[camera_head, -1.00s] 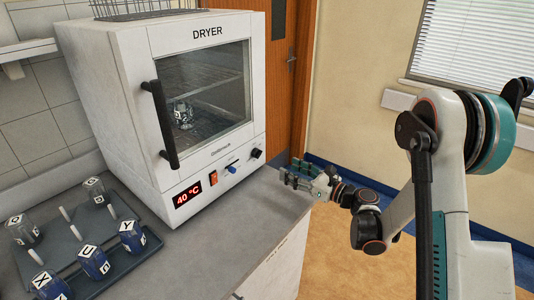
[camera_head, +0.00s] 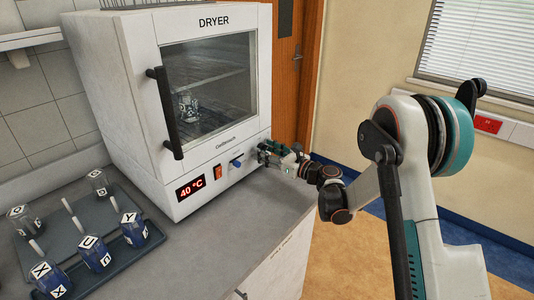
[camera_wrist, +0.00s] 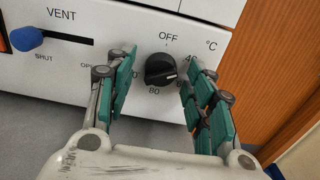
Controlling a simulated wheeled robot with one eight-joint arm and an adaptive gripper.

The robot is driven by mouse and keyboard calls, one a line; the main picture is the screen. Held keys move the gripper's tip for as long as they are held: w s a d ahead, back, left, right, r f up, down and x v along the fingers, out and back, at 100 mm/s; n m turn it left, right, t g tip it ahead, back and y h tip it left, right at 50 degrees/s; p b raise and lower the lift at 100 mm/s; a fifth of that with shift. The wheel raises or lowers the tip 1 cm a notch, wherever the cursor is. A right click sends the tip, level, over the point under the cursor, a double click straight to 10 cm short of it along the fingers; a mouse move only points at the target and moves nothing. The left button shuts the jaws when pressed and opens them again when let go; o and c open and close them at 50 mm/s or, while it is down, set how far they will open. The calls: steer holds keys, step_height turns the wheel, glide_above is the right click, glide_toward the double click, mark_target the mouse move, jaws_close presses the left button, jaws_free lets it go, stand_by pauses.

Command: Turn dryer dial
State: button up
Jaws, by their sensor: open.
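The white dryer (camera_head: 137,70) stands on the counter with its door shut and a red "40 °C" display (camera_head: 191,188). Its black dial (camera_wrist: 160,70) shows in the wrist view, on the front panel, with marks OFF, 40 and 80 around it. My gripper (camera_wrist: 157,88) is open, one finger at each side of the dial, with gaps between fingers and dial in the picture. In the head view my gripper (camera_head: 278,153) is at the panel's right end and hides the dial.
A blue vent slider (camera_wrist: 27,38) sits left of the dial. An orange switch (camera_head: 217,171) is beside the display. A tray (camera_head: 75,232) with several lettered containers lies at the left. A brown door (camera_head: 287,75) is right of the dryer.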

steer(key=c, duration=1.1)
